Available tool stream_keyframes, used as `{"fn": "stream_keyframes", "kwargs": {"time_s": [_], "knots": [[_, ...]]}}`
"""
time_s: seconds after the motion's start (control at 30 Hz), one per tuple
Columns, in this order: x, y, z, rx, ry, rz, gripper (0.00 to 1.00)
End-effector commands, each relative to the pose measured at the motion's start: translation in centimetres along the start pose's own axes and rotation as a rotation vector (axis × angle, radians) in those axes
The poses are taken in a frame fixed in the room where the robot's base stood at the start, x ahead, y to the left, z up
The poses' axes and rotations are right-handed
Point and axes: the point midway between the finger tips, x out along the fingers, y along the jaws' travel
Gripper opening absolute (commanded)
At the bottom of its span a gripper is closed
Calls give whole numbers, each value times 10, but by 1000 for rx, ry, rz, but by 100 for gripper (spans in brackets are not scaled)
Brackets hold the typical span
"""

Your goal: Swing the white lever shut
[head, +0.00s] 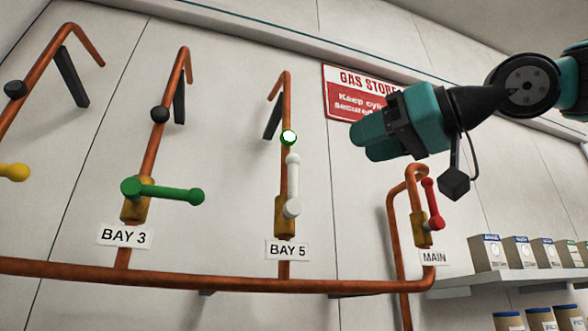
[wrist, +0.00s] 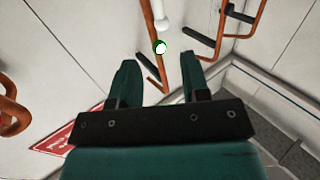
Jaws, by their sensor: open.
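The white lever (head: 292,184) is on the BAY 5 copper pipe. It points up along the pipe from a brass valve body (head: 285,217), with a round knob at each end. My gripper (head: 360,142) is to the right of the lever and apart from it, about level with its upper end in the head picture. In the wrist view my gripper (wrist: 159,64) is open and empty, with its two teal fingers spread. Part of the white lever (wrist: 162,20) shows at the top of that view, beyond the fingertips. The valve body is not clear there.
A round green-and-white indicator (head: 288,138) sits on the pipe just above the lever. A green lever (head: 167,192) lies crosswise at BAY 3, and a red lever (head: 432,203) stands at MAIN. A red sign (head: 345,100) is behind my gripper. A shelf (head: 510,281) holds boxes at right.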

Motion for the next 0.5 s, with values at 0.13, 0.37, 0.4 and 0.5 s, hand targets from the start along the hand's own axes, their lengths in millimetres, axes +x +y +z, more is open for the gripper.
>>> {"fn": "stream_keyframes", "kwargs": {"time_s": [0.13, 0.37, 0.4, 0.5], "knots": [[23, -1, 0, 3, 0, -8, 42], [64, -2, -1, 4, -4, -8, 42], [72, -1, -2, 5, -2, -8, 42], [94, -2, -3, 4, -4, -7, 42]]}}
